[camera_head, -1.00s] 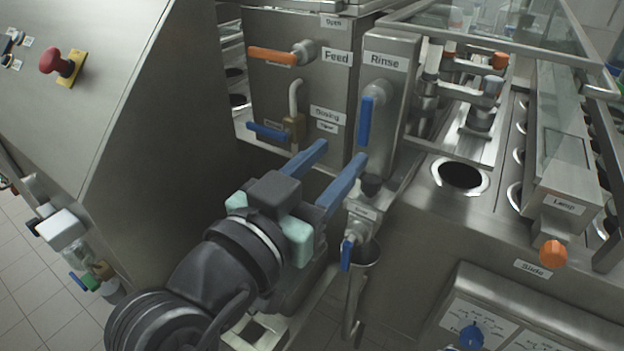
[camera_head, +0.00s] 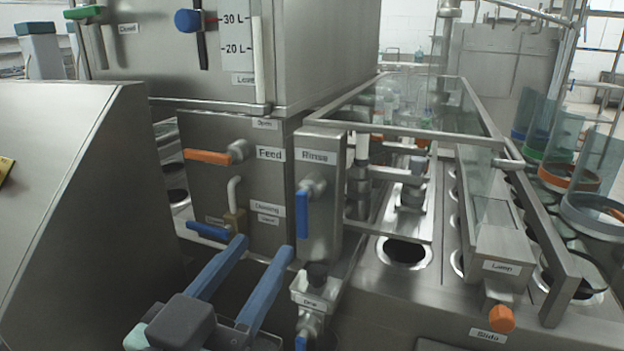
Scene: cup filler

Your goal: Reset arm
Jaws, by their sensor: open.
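My gripper (camera_head: 266,246) is at the bottom left of the head view. Its two blue fingers are spread apart with nothing between them. They point up and to the right, toward the front of the machine. Behind the fingertips is the Feed panel, with an orange Feed handle (camera_head: 207,157) and a blue Dosing handle (camera_head: 207,231). The blue Rinse handle (camera_head: 302,214) hangs down to the right of the fingers. I cannot tell from this view whether a fingertip touches anything. The rest of my arm is below the picture's edge.
A large steel tank (camera_head: 290,50) with a litre scale stands above the Feed panel. A sloped steel cabinet (camera_head: 70,200) is at the left. At the right are a round opening (camera_head: 405,252), a glass guard (camera_head: 485,185) and an orange Slide knob (camera_head: 501,318).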

